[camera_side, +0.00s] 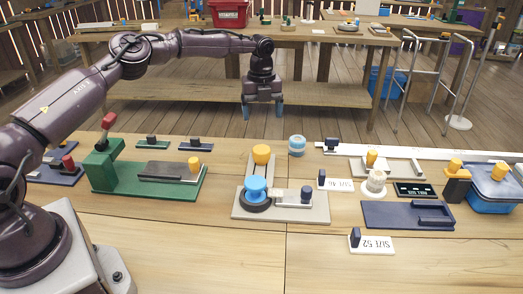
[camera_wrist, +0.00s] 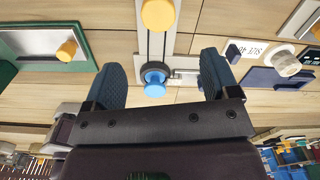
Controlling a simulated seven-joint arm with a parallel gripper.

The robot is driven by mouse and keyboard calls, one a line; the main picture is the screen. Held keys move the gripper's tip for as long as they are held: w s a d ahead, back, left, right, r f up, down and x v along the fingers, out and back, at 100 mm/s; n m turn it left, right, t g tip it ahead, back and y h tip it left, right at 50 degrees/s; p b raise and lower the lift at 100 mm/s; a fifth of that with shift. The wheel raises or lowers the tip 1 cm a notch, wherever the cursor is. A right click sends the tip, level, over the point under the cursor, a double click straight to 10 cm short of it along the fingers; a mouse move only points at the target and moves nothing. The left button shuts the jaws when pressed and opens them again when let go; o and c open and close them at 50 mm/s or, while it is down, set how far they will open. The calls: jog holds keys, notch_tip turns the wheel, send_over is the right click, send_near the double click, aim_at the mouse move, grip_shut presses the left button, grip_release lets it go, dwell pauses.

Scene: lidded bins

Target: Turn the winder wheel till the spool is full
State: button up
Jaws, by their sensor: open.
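A grey winder-like base (camera_side: 300,213) sits mid-bench in the side view. It carries a dark round wheel (camera_side: 257,204) with a blue knob (camera_side: 257,184), a yellow knob (camera_side: 262,153) behind and a small dark knob (camera_side: 306,196) at right. The blue knob (camera_wrist: 155,85) and yellow knob (camera_wrist: 158,13) also show in the wrist view. A blue-and-white spool-like piece (camera_side: 296,145) stands behind the base, and a cream one (camera_side: 375,184) stands to the right; I cannot tell which is the winder's spool. My gripper (camera_side: 263,110) is open and empty, raised apart from the knobs, fingers pointing down.
A green fixture (camera_side: 125,172) with a red-tipped lever stands at left. The front bench is mostly bare.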

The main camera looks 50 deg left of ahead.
aim_at(261, 149)
notch_tip(261, 149, down, 13)
dwell(0.5)
jog(key=c, duration=0.9)
